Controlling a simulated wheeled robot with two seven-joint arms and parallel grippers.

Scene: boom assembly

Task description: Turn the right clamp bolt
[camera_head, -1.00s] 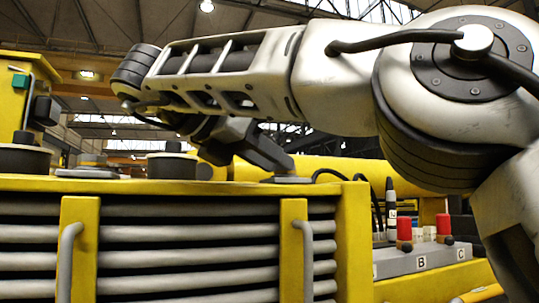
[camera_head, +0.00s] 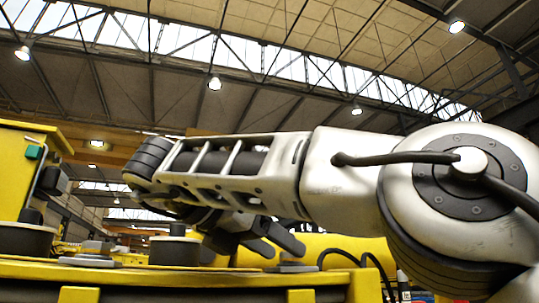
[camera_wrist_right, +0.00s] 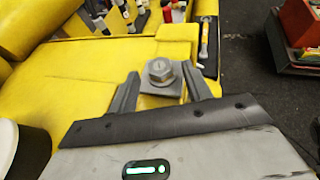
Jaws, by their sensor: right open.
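A grey hex-head bolt (camera_wrist_right: 160,72) stands on a square metal plate (camera_wrist_right: 152,88) on the yellow machine in the right wrist view. My right gripper (camera_head: 284,247) is open, with its two fingers apart. In the right wrist view the fingers lie on either side of the bolt, with a visible gap to its head. In the head view the fingertips are just above a flat grey plate (camera_head: 290,267) on the machine's top. The bolt itself cannot be made out there. My left gripper is out of view.
Dark round caps (camera_head: 174,250) stand on the machine top left of my right gripper. A yellow housing (camera_head: 30,170) rises at the left. In the right wrist view, a white cylinder (camera_wrist_right: 8,145) is at the left edge and a red box (camera_wrist_right: 298,24) at the upper right.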

